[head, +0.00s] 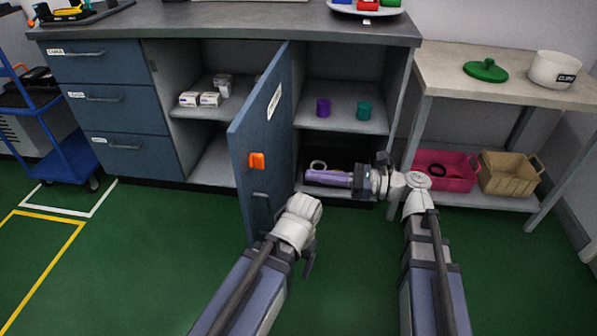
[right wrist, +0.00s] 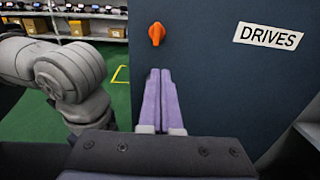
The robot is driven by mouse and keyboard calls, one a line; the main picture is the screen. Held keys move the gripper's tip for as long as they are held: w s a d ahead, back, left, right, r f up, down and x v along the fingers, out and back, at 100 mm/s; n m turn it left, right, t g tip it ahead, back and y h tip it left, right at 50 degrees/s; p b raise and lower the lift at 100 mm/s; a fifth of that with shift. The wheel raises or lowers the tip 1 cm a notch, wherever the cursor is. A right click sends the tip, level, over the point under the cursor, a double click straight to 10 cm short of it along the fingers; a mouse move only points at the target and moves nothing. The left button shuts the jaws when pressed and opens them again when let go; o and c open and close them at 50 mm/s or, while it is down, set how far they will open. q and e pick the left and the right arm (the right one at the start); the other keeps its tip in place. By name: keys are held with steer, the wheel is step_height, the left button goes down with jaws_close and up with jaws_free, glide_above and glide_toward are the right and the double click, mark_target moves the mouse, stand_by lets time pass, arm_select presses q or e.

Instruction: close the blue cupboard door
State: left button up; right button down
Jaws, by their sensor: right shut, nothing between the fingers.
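The blue cupboard door (head: 247,139) stands open in the head view, swung out from the cabinet's middle divider. Its outer face, facing right, carries a DRIVES label (right wrist: 268,37), an orange knob (head: 257,160) and a bar handle (head: 260,196). My right gripper (head: 307,176) is to the right of the door, its purple fingers pointing left at that face. The fingers also show in the right wrist view (right wrist: 160,72), shut together and empty, below the knob. I cannot tell whether they touch the door. My left arm is in front of the door's lower end; its gripper fingers do not show clearly.
Small white boxes (head: 199,99) sit on the left compartment's shelf. A purple cup (head: 323,107) and a teal cup (head: 363,111) stand on the right shelf. A side table (head: 450,75) with a pink bin (head: 455,161) below is at right.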

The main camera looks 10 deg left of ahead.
mark_target(253, 168)
steer(key=a, duration=0.8)
steer(key=w+a, duration=0.1)
steer(key=a, duration=0.3)
steer(key=shift+a, duration=0.25)
